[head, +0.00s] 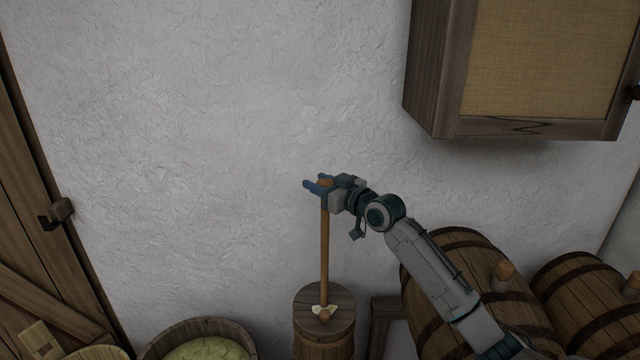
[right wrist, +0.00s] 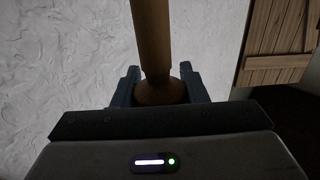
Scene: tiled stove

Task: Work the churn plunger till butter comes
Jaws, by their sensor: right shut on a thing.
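The wooden churn (head: 323,338) stands upright against the white wall, with a round lid (head: 338,297) on top. The plunger (head: 324,255) is a long thin wooden rod that rises upright from the lid's middle. A small pale yellowish patch lies on the lid around the rod's foot. My right gripper (head: 318,186) is shut on the top end of the plunger, high above the lid. The right wrist view shows the plunger (right wrist: 154,40) between the blue fingers (right wrist: 157,85), with a rounded knob by them. The churn's inside is hidden. My left gripper is not in view.
Wooden barrels (head: 455,250) with tap-like pegs stand at the right. A wall cabinet (head: 530,70) hangs at the upper right. A tub (head: 170,340) with greenish contents is left of the churn. A plank door (head: 30,200) is at far left.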

